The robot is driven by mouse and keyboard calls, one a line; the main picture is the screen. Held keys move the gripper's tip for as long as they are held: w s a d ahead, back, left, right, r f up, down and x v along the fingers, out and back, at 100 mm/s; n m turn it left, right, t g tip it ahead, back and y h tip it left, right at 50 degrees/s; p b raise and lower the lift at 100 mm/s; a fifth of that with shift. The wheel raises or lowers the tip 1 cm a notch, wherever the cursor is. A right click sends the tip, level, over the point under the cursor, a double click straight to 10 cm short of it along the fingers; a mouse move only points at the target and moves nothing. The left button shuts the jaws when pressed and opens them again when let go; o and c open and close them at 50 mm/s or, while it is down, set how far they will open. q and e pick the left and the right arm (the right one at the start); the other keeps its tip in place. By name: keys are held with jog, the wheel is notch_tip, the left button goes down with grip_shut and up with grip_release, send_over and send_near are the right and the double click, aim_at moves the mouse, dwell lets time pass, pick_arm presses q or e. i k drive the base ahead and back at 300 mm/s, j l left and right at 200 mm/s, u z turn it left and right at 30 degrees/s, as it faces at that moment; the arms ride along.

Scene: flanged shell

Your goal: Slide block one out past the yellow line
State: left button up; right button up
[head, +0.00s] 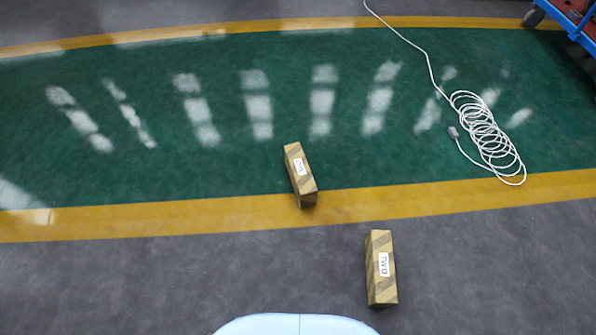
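A long tan block with darker diagonal stripes (298,184) lies with its far part over the green floor and its near end over the near yellow line (170,220). Its white label is too small to read surely. A second striped block (381,288), labelled TWO, lies on the grey floor on the near side of the line, to the right of and nearer than the first block. The two blocks are apart. Neither of my grippers shows in the head view.
A coiled white cable (487,135) with a grey plug lies on the green floor at right, its coil reaching the near yellow line. A blue wheeled cart (570,18) stands at the top right corner. The grey floor left of block two is clear.

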aim_at(305, 189)
jog(key=j+z, duration=0.1)
jog(key=z, duration=1.05)
jog(key=j+z, duration=0.95)
jog(key=k+j+z, duration=0.25)
jog(key=j+z, duration=0.2)
jog(key=j, duration=0.15)
